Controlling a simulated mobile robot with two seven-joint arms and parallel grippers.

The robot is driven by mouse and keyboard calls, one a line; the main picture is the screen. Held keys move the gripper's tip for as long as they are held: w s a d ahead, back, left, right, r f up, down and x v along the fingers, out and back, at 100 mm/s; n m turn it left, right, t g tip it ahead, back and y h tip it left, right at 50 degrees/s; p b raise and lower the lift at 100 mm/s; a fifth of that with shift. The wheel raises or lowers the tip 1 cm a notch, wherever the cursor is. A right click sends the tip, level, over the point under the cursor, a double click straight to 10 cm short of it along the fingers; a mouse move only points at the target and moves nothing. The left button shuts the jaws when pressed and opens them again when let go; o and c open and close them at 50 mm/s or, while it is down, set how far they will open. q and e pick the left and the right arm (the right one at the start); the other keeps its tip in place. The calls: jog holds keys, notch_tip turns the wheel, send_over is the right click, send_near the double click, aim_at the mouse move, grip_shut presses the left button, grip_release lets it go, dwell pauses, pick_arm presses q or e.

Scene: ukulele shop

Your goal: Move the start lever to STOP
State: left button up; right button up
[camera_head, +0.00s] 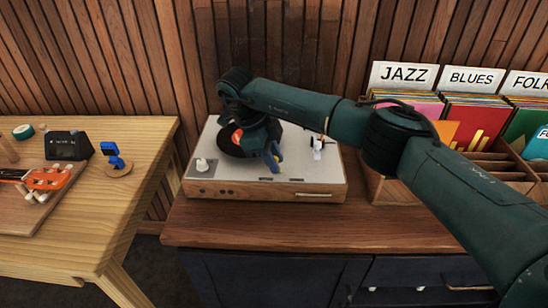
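A record player (325,187) with a light grey top and wooden sides stands on the dark wooden cabinet. My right arm reaches in from the right, and its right gripper (275,163) points down at the front middle of the player's top. Its blue fingertips are small and overlap, so I cannot tell whether they are open or touching anything. The start lever cannot be made out; the gripper may cover it. Two small dark marks lie on the top near the front edge, too small to read. My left gripper is not in view.
A white knob (202,165) is at the player's left, and a small white part (318,146) is right of my gripper. A wooden record crate (398,188) stands to the right. A lighter table (95,215) with a ukulele (50,178) is at left. The cabinet's front strip (270,226) is clear.

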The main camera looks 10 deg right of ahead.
jog(key=shift+o, duration=1.4)
jog(key=v, duration=1.3)
jog(key=shift+b, duration=0.3)
